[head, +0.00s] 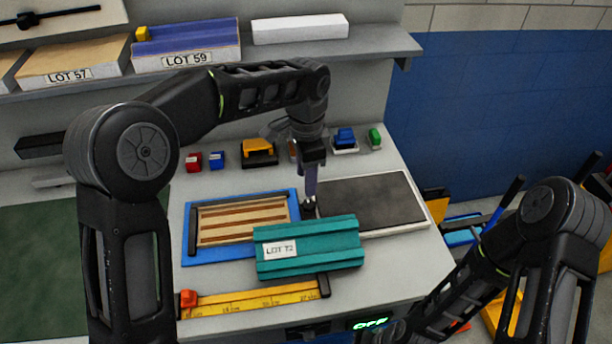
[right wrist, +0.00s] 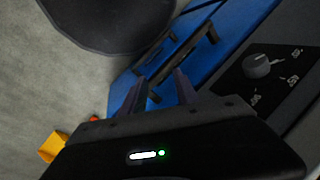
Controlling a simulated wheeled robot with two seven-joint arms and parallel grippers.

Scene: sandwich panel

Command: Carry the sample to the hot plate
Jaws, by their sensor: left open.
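A teal ribbed block labelled LOT 72 (head: 310,246), which I take for the sample, lies at the middle of the bench. It overlaps the right front of a blue tray (head: 190,250) in the picture. The dark flat plate in a pale frame (head: 372,200), probably the hot plate, is behind and right of it. My left gripper (head: 309,205) points down just behind the block, open; I cannot tell whether it touches anything. My right gripper (right wrist: 158,90) is open and empty in the right wrist view, in front of blue panels. Its fingertips are unclear in the head view.
A striped wooden piece (head: 243,221) lies in the tray. A yellow ruler (head: 255,298) with a red stop runs along the front. Several small coloured items line the back. A green display (head: 372,323) reads OFF. A shelf above holds LOT 57 (head: 70,62) and LOT 59 (head: 185,48).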

